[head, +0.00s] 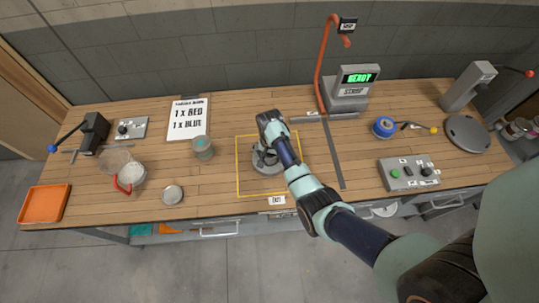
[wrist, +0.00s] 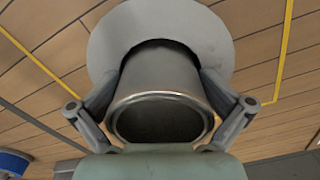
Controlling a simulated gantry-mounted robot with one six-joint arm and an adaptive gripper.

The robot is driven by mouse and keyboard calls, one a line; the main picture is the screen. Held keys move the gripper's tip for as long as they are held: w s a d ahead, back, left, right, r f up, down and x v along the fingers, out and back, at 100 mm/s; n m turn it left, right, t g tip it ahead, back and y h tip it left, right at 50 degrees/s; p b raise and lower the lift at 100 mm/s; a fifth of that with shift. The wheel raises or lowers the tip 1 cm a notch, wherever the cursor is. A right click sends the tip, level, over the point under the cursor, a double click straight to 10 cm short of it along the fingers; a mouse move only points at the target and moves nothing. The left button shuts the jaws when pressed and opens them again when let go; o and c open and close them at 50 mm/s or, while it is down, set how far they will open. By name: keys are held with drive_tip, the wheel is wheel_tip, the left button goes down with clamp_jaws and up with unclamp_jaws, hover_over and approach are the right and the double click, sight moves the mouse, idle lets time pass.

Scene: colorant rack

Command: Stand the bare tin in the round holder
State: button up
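The bare tin (wrist: 158,85) is a plain grey metal can with its open, dark mouth facing the wrist camera. My gripper (wrist: 160,82) has a finger against each side of it and appears shut on it. The round holder (wrist: 212,42) is a grey disc beyond the tin's far end. The tin lines up with the disc, with a dark band along its far edge; I cannot tell whether it is seated or just above. In the head view, my gripper (head: 266,155) is over the holder (head: 265,168), inside the yellow square, and mostly hides the tin.
A scale with a green display (head: 358,77) stands behind. A blue round piece (head: 383,128) and a button box (head: 408,172) are to the right.

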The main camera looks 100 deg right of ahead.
wheel_tip(320, 180, up, 13)
drive_tip(key=p, duration=0.2)
drive_tip(key=shift+r, duration=0.2)
idle(0.4)
drive_tip(key=w+a+r+n+t+h, duration=0.1)
drive_tip(key=w+a+r+n+t, duration=0.2)
drive_tip(key=w+a, duration=0.5)
drive_tip(key=w+a+r+n+t+h, duration=0.1)
drive_tip(key=w+a+r+n+h, duration=0.3)
drive_tip(key=w, duration=0.7)
drive_tip(key=w+a+r+n+t+y, duration=0.1)
drive_tip(key=w+a+r+n, duration=0.1)
drive_tip(key=w+a+n, duration=0.6)
drive_tip(key=w+a+r+n+t+y, duration=0.2)
drive_tip(key=a+r+n+t, duration=0.2)
drive_tip(key=a, duration=1)
drive_tip(key=w+a+r+n+t+y, duration=0.2)
drive_tip(key=w+a+r+n+t, duration=0.1)
drive_tip(key=a+r, duration=0.7)
drive_tip(key=a+n, duration=0.1)
drive_tip(key=a, duration=0.2)
drive_tip(key=shift+a+t, duration=0.4)
drive_tip(key=shift+w, duration=0.1)
